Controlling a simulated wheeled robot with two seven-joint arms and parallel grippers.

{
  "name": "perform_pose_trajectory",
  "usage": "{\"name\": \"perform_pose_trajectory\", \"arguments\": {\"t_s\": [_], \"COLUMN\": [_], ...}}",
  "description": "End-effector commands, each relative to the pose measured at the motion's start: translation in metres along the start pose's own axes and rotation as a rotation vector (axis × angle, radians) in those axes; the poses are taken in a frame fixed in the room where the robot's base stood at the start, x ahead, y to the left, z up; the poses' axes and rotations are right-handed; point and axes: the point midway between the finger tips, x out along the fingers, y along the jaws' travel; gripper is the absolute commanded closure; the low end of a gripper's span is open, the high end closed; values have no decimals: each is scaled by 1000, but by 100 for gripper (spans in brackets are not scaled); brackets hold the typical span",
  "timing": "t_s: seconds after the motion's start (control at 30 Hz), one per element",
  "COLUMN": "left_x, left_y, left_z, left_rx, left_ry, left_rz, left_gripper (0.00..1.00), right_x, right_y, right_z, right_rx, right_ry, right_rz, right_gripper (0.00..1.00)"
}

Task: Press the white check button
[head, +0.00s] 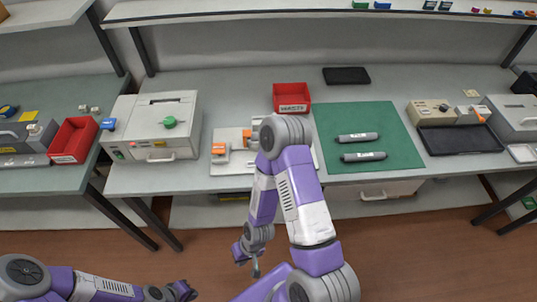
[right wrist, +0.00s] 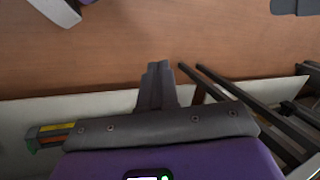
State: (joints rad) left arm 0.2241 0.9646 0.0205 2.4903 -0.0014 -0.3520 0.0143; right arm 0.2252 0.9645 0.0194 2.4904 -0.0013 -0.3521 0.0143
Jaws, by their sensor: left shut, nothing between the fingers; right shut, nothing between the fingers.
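I cannot make out a white check button for certain. A beige box (head: 432,112) with a dark knob and small controls stands at the right of the bench, and a pale printer-like machine (head: 152,127) with a green knob and small front buttons stands at the left. My right gripper (head: 256,270) hangs low in front of the bench, over the floor, away from both. In the right wrist view its fingers (right wrist: 158,85) are together and empty. My left gripper (head: 188,291) is at the lower left above the floor, shut and empty.
A green mat (head: 370,115) holds two dark toner cartridges (head: 357,138). A red bin (head: 292,98) stands behind my right arm, which hides part of a pale fixture (head: 232,138). A black tray (head: 460,140) lies in front of the beige box. Another red bin (head: 73,140) is far left.

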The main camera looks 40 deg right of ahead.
Motion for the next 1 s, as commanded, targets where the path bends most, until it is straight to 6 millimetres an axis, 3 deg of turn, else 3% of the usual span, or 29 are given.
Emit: {"name": "perform_pose_trajectory", "arguments": {"t_s": [0.33,0.47,0.57,0.8,1.0], "left_x": [-1,-10,-27,-72,-96], "left_y": [0,3,9,26,35], "left_z": [0,1,1,3,4], "left_rx": [-2,-2,-2,-1,-1], "left_ry": [-1,-1,-1,0,0], "left_rz": [-1,-1,-1,-1,-1], "left_gripper": [100,100,100,100,100], "right_x": [-1,-17,-48,-170,-261], "right_y": [-1,-7,-15,-7,17], "right_z": [0,-19,-54,-162,-216], "right_rx": [5,120,343,1048,1457], "right_ry": [1,45,123,344,457], "right_rz": [-2,-31,-91,-339,-545], "right_gripper": [100,100,100,100,100]}}
